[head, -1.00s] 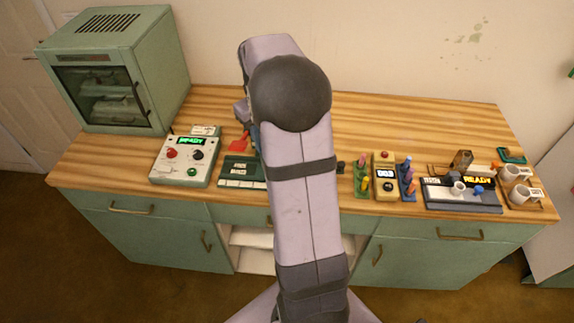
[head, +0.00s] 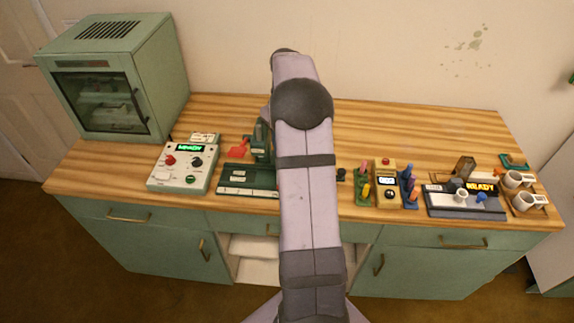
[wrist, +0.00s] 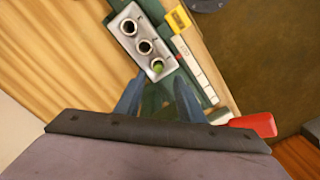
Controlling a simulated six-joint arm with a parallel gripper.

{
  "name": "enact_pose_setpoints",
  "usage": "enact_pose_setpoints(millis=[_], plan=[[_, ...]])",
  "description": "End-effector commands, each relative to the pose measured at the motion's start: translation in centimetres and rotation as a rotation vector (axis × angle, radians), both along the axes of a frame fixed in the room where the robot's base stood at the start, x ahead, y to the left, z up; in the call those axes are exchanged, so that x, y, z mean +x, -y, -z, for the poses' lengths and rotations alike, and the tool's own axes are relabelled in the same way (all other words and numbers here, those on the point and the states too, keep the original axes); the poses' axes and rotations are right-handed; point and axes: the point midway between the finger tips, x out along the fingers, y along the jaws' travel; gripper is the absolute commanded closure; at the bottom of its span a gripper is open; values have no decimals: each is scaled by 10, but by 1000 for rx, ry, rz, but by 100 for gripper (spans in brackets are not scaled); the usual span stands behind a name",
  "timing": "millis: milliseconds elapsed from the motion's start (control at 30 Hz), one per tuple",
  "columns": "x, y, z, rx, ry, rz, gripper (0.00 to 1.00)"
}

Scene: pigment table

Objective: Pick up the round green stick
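In the wrist view a pale block (wrist: 140,38) has three round holes in a row. A round green end (wrist: 157,66), likely the green stick, shows in the hole nearest my gripper; the other two holes look dark. My gripper (wrist: 157,95) is open, with its two blue-grey fingers apart and nothing visible between them. The green end lies just beyond the fingertips, apart from them. In the head view my arm hides the gripper. A small green rack (head: 362,187) there holds coloured sticks, too small to tell their shapes.
A green press-like device (head: 247,180) with a red part (head: 238,150) stands left of my arm; a red piece (wrist: 258,124) shows in the wrist view. The back counter is largely clear.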

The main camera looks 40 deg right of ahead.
Motion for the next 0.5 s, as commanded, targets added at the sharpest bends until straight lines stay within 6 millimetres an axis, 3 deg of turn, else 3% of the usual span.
enact_pose_setpoints(millis=[167,500], plan=[[-1,1,5,1,-1,1,65],[-5,3,44,1,-1,1,65]])
